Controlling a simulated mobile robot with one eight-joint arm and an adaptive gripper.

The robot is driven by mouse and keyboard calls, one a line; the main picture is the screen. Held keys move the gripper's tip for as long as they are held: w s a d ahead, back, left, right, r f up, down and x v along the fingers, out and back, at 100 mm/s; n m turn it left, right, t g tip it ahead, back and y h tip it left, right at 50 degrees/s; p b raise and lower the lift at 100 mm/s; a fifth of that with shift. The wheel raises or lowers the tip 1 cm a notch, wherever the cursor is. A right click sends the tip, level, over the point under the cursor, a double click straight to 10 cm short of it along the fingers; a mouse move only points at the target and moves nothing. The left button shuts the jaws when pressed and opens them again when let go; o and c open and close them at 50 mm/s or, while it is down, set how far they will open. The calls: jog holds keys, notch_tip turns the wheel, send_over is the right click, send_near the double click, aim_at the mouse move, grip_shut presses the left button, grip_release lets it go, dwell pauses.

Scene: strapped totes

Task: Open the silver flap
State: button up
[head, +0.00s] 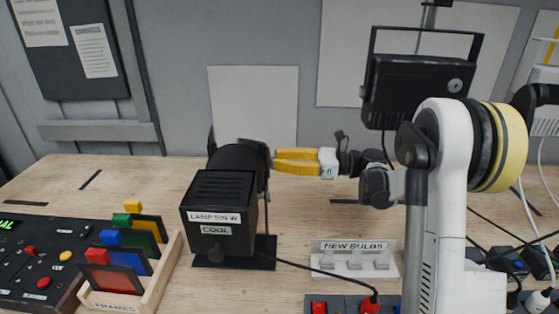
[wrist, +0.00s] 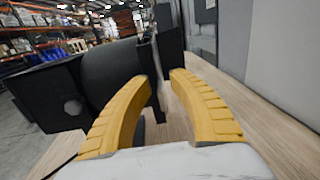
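The black lamp (head: 218,215), labelled "LAMP 500 W" and "COOL", stands on the bench left of my arm. I see no clearly silver flap; the narrow flap at the lamp's right side (head: 264,178) looks black. My gripper (head: 275,161) has yellow fingers and points left at this edge. In the wrist view, the fingers (wrist: 161,76) are apart, with a thin dark plate edge (wrist: 154,88) close to the left fingertip. I cannot tell whether they touch. The lamp body (wrist: 115,72) fills the left side there, and its front is hidden.
A "FRAMES" rack (head: 145,285) with coloured frames and a control panel (head: 40,250) are at left. A "NEW BULBS" tray (head: 330,262) lies below my gripper. A second black lamp (head: 418,90) stands behind my arm. A cable crosses the bench.

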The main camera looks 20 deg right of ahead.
grip_shut()
jog(key=shift+s+m+t, duration=0.1)
jog(key=shift+m+t, duration=0.2)
jog(key=shift+t, duration=0.1)
jog(key=shift+s+a+m+t+h+b, duration=0.1)
jog(key=shift+s+a+m+t+h, duration=0.1)
jog(key=shift+m+t+h, duration=0.85)
jog(key=shift+s+a+m+t+h+b, duration=0.1)
jog(key=shift+s+a+m+t+h, duration=0.05)
jog(key=shift+m+t+h, duration=0.85)
jog(key=shift+s+a+m+t+h+b, duration=0.1)
jog(key=shift+s+a+m+t+h, duration=0.1)
jog(key=shift+m+t+h, duration=0.8)
jog(key=shift+n+t, duration=0.25)
jog(key=shift+t, duration=0.1)
jog(key=shift+o, duration=1.4)
grip_release()
jog(key=shift+d, duration=0.15)
